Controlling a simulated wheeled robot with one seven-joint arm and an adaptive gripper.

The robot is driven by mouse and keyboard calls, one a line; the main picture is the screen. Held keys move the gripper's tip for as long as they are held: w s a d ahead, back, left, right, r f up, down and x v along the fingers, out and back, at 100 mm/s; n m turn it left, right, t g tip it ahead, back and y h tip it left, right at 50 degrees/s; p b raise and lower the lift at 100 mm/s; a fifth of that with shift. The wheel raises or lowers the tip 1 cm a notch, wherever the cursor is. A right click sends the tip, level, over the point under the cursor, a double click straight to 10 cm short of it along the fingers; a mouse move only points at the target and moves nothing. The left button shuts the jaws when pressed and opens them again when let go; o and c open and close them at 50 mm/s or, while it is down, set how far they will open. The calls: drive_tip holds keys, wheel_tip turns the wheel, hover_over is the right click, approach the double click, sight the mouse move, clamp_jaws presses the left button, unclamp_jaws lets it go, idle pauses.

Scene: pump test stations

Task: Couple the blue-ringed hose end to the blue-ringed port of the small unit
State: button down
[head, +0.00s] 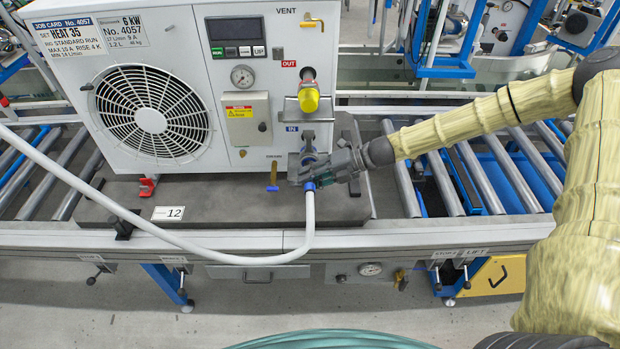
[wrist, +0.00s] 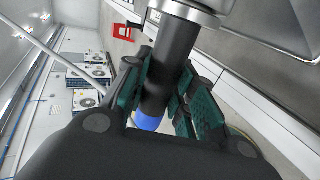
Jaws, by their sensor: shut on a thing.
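The small unit (head: 255,50) is a white box with a round fan grille, standing on a grey pallet. Its IN port (head: 308,140) is low on the right side of the front, below the OUT port with a yellow cap (head: 309,99). My gripper (head: 318,172) is shut on the hose end just below the IN port. The hose end's blue ring (head: 309,186) shows under the fingers. In the wrist view the hose end (wrist: 170,65) is a black sleeve between green finger pads, its top at a metal collar (wrist: 192,12). Whether it is seated is hidden.
The white hose (head: 235,258) hangs from the hose end and loops left across the bench front. A brass-coloured drain piece (head: 272,177) and a red clamp (head: 148,186) are left of my gripper. Rollers (head: 500,170) lie to the right.

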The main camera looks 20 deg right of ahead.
idle(0.4)
drive_tip(key=c, duration=1.1)
unclamp_jaws()
drive_tip(key=shift+d, duration=0.15)
drive_tip(key=shift+v, duration=5.95)
